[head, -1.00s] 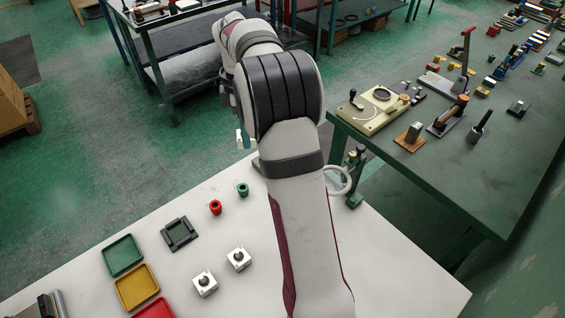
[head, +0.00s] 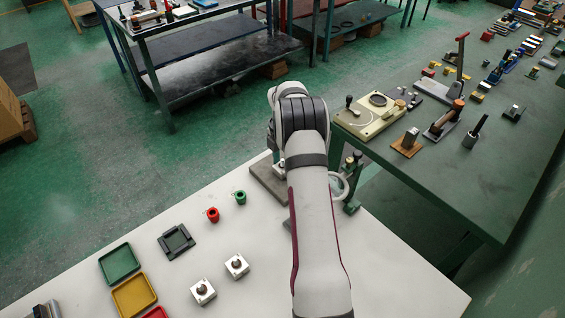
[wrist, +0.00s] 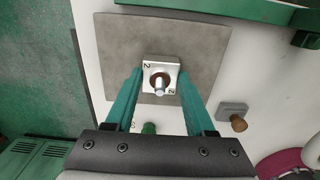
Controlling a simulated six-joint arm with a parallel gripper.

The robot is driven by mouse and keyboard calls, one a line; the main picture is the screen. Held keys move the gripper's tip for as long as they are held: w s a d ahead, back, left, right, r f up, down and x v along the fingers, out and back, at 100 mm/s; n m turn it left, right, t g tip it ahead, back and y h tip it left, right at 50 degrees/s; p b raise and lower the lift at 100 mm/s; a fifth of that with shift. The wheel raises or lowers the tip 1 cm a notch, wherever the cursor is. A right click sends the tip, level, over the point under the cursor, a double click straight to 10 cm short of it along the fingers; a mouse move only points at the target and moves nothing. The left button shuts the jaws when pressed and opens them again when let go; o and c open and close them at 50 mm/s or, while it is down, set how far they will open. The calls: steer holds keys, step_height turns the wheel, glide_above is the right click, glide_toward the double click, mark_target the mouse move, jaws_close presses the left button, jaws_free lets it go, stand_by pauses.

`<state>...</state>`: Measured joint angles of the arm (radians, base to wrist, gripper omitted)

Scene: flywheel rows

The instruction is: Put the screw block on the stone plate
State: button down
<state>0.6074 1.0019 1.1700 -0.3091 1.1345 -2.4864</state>
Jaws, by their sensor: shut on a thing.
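The screw block (wrist: 150,68), white with a metal screw standing up in its middle and a "2" on its corners, is between the teal fingers of my gripper (wrist: 160,77), which is shut on it. In the wrist view it lies within the outline of the grey stone plate (wrist: 205,45). I cannot tell whether it touches the plate. In the head view the stone plate (head: 266,190) shows at the far edge of the white table, left of my arm. A small part of the block (head: 279,168) shows there; my arm hides most of the gripper.
Two white blocks with dark knobs (head: 203,291) (head: 236,266), a red spool (head: 212,215), a green spool (head: 240,198), a dark square fixture (head: 176,241) and coloured trays (head: 120,262) stand left. A green stand (head: 352,185) is close right of my arm.

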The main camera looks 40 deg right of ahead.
steer(key=shift+c, duration=1.3)
jaws_free()
steer(key=shift+f, duration=0.1)
step_height(320, 180, up, 12)
steer(key=s+a+r+m, duration=0.3)
steer(key=a+r+m, duration=0.2)
steer(key=a, duration=0.4)
steer(key=s+a+r+m, duration=0.4)
steer(key=a+r, duration=0.1)
steer(key=a, duration=0.4)
steer(key=s+a+f+m+y, duration=0.1)
steer(key=s+a+f+m, duration=0.1)
steer(key=s+a+m, duration=0.5)
steer(key=s+a+f+m, duration=0.1)
steer(key=s+a+m, duration=0.6)
steer(key=s, duration=0.8)
steer(key=shift+s+a+f+m+y, duration=0.3)
steer(key=shift+s+a+f+y, duration=0.1)
steer(key=shift+a, duration=0.1)
